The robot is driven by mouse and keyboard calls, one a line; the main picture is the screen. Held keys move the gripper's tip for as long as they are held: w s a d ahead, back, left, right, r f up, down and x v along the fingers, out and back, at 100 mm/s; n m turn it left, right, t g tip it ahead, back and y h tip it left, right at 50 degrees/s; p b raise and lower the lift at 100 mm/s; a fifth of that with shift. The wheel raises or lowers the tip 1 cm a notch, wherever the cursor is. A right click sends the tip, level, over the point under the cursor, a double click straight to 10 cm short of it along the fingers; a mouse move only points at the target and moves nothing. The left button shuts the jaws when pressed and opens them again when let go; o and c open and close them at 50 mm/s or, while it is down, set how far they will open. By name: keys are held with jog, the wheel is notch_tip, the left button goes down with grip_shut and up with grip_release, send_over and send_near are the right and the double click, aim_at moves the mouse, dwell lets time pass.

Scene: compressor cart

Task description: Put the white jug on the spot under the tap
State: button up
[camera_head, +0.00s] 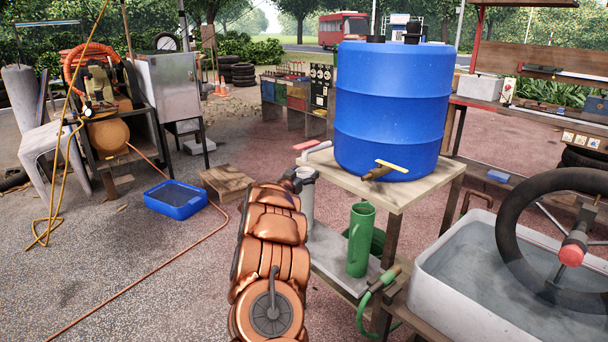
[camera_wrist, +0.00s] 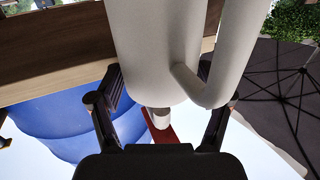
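The white jug (camera_wrist: 155,45) fills the middle of the wrist view, with its handle (camera_wrist: 225,60) on the right. My gripper (camera_wrist: 162,105) has one finger on each side of the jug and appears shut on it. In the head view the jug (camera_head: 308,198) looks upright, partly hidden behind my arm, at the left side of the wooden stand. A tap with a red lever (camera_head: 304,145) is just above it, left of the blue barrel (camera_head: 390,110). Another tap, brass with a yellow lever (camera_head: 385,170), is on the barrel's front. The spot under the tap is hidden.
A green jug (camera_head: 359,245) stands on the lower shelf (camera_head: 335,258), with a green hose nozzle (camera_head: 378,285) in front. A water-filled tub (camera_head: 480,310) with a tyre is at the right. A blue tray (camera_head: 175,200) lies on the open ground at the left.

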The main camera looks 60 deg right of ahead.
jog(key=shift+o, duration=0.6)
jog(key=shift+a+r, duration=0.1)
jog(key=shift+r, duration=0.05)
jog(key=s+a, duration=0.1)
jog(key=a, duration=1)
jog(key=shift+s+a, duration=0.2)
jog(key=shift+a, duration=0.2)
